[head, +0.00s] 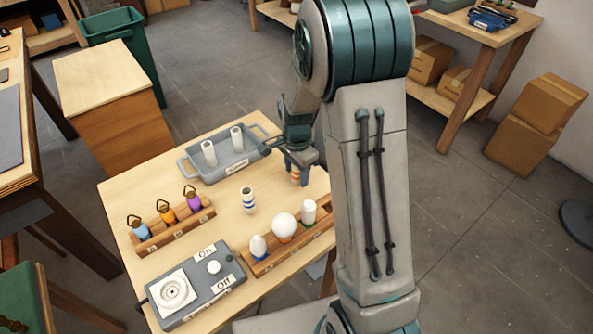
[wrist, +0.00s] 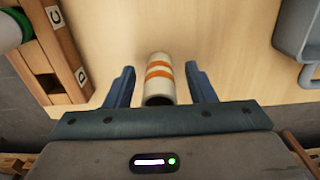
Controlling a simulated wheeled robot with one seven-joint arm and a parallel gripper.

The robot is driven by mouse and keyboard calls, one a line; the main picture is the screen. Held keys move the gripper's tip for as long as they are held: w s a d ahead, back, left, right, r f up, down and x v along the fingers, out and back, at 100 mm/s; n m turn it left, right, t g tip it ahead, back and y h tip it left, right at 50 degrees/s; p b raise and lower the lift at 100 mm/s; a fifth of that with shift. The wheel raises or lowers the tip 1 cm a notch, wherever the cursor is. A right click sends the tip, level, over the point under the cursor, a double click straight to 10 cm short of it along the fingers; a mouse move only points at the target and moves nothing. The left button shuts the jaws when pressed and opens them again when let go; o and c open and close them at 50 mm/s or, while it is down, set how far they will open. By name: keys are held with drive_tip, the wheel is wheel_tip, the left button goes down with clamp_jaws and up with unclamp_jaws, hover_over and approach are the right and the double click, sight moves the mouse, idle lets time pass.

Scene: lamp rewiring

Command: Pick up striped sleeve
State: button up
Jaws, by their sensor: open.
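A white sleeve with orange stripes (wrist: 159,75) lies in view between the two blue fingers of my gripper (wrist: 159,85) in the wrist view. The fingers are open, with a gap on each side of the sleeve. In the head view the orange-striped sleeve (head: 296,176) stands near the table's right edge, its top partly hidden by my gripper (head: 299,165). A second striped sleeve, white with blue stripes (head: 248,200), stands upright in the middle of the table, apart from my gripper.
A grey tray (head: 183,169) holds two white sleeves at the back. A wooden bulb rack (head: 262,268) stands in front of my gripper; its slots show C and D labels in the wrist view. A switch box (head: 215,289) and a rack of coloured items (head: 160,240) stand left.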

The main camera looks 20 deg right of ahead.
drive_tip(key=c, duration=1)
drive_tip(key=shift+c, duration=0.2)
drive_tip(key=shift+r, duration=0.15)
